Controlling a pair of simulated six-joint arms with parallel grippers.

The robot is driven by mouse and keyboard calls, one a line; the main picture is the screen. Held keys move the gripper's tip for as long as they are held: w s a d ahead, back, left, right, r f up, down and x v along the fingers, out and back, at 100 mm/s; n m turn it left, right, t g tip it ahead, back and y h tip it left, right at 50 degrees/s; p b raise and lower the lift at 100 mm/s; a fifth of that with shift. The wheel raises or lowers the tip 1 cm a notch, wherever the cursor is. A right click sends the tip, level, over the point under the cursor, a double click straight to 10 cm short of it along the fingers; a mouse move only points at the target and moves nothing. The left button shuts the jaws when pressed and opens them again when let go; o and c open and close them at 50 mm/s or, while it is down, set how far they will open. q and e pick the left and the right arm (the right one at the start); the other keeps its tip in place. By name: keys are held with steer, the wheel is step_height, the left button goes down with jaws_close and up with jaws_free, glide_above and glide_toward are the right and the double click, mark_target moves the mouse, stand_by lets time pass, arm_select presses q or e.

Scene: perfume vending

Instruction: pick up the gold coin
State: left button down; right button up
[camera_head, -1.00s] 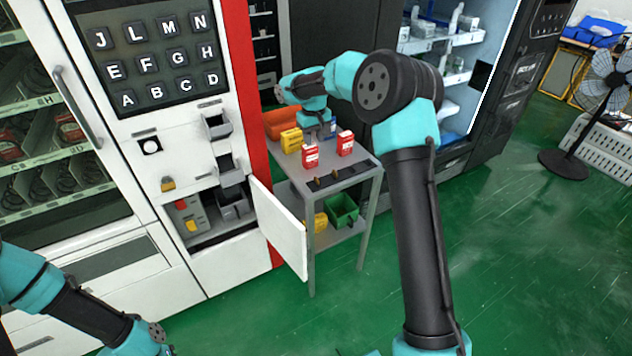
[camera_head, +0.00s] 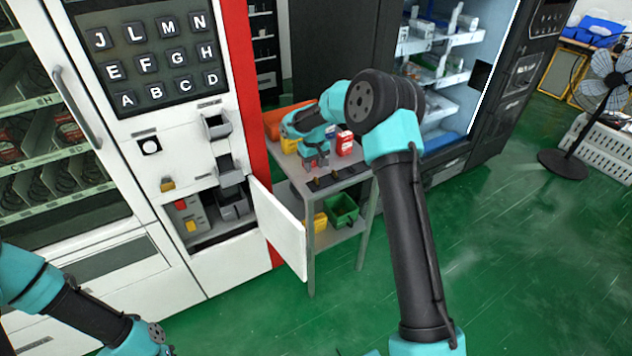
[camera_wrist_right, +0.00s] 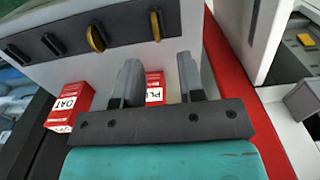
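Two gold coins (camera_wrist_right: 96,37) (camera_wrist_right: 155,25) stand on edge in a dark slotted holder (camera_wrist_right: 126,32) at the top of the right wrist view. The holder also lies on the cart's near edge in the head view, with the coins (camera_head: 313,184) very small there. My right gripper (camera_wrist_right: 160,78) is open, its two fingers apart, just short of the holder. One gold coin lies roughly ahead of the gap between the fingers. No coin is between them. My left arm shows at the lower left of the head view, but its fingertips are out of view.
Dark coins (camera_wrist_right: 50,43) stand in the same holder. Red boxes (camera_wrist_right: 70,106) (camera_wrist_right: 154,88) stand on the cart; one shows between my right fingers, seemingly below them. An open white door (camera_head: 278,226) stands beside the cart. Yellow boxes are partly hidden behind my right arm.

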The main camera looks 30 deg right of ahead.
mark_target(316, 181)
steer(key=shift+f, duration=2.6)
steer(key=shift+c, duration=0.3)
jaws_close()
